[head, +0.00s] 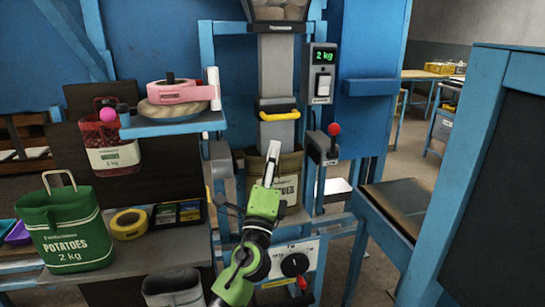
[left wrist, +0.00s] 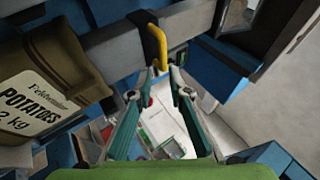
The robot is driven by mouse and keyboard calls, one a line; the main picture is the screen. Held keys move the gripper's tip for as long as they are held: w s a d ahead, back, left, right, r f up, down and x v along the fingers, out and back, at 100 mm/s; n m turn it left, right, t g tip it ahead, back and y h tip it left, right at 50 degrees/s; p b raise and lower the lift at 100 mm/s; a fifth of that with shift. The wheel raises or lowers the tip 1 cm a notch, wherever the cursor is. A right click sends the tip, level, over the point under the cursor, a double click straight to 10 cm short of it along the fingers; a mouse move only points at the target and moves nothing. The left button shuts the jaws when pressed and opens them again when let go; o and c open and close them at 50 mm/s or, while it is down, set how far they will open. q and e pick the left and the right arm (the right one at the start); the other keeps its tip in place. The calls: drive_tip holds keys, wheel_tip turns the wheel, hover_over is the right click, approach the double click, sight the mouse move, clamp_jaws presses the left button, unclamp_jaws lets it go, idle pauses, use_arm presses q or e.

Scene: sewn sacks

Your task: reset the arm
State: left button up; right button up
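My left gripper (head: 268,160) is raised in front of the filling machine, at the centre of the head view. In the left wrist view my left gripper (left wrist: 162,76) shows two fingers apart with nothing between them. The yellow handle (left wrist: 157,47) of the chute lies beyond the fingertips; it also shows in the head view (head: 279,115), above the gripper. A brown potato sack (head: 291,189) hangs under the chute behind my gripper, partly hidden by it. The sack (left wrist: 50,80) is left of the fingers in the left wrist view. My right gripper is not in view.
A green potato sack (head: 66,228) stands on the left bench beside a yellow tape roll (head: 129,224). A scale display (head: 323,57) reads 2 kg. A red-knobbed lever (head: 334,130) is right of the chute. A blue-framed panel (head: 480,180) fills the right.

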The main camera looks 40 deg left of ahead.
use_arm(q)
drive_tip(key=shift+s+f, duration=0.1)
drive_tip(key=shift+s, duration=0.05)
idle(0.4)
